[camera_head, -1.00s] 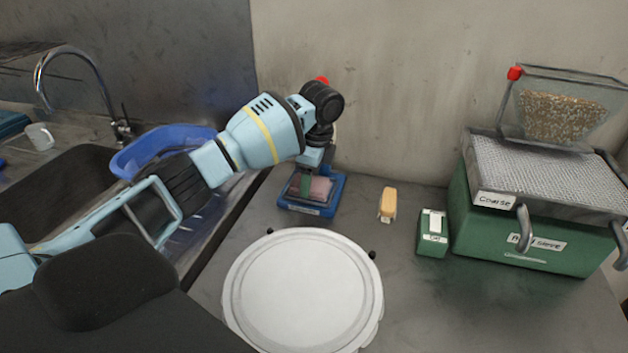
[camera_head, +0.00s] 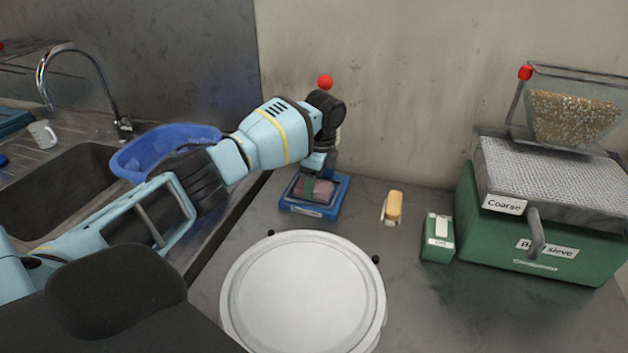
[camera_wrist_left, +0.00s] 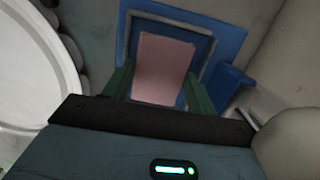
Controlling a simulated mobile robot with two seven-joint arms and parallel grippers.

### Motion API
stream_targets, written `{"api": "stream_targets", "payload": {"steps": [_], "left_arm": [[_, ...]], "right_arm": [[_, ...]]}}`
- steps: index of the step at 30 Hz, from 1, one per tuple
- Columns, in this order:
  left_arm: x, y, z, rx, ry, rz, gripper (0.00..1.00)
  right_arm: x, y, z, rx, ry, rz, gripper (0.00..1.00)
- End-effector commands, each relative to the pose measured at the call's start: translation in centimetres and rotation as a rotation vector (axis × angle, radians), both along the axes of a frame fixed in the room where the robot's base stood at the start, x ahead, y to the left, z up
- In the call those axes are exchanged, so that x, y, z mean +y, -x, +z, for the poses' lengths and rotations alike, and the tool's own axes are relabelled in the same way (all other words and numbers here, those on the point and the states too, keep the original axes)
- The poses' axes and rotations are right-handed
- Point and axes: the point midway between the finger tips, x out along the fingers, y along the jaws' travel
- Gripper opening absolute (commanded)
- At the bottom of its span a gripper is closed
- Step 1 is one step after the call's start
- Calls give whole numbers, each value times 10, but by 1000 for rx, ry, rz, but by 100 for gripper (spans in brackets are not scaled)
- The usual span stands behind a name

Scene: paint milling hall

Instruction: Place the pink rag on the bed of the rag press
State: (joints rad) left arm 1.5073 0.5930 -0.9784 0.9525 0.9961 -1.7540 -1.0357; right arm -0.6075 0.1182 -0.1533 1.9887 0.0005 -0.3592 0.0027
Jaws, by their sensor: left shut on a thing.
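The blue rag press (camera_head: 338,198) stands on the counter near the wall; a lever with a red knob (camera_head: 325,82) rises behind my wrist. My left gripper (camera_head: 316,188) points down over the press bed, shut on the pink rag (camera_head: 321,187). In the left wrist view the rag (camera_wrist_left: 163,66) is a flat pink rectangle between two green fingers, inside the frame of the press (camera_wrist_left: 213,45). I cannot tell whether the rag touches the bed. My right gripper is not in view.
A round white lid (camera_head: 303,290) lies in front of the press. A wooden-topped brush (camera_head: 393,206), a small green box (camera_head: 438,238) and a green bead sieve (camera_head: 530,245) stand to the right. A blue basin (camera_head: 150,152) and sink are at left.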

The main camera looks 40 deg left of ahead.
Motion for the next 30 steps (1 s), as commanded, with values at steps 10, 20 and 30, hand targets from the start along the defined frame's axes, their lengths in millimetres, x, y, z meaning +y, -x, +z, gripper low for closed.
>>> {"api": "stream_targets", "payload": {"steps": [10,20,30], "left_arm": [[0,0,-3,-1,0,0,36],[0,0,-3,1,0,-1,66],[-4,-1,28,-3,1,-1,66]], "right_arm": [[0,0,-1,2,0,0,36],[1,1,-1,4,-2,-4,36],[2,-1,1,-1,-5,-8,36]]}}
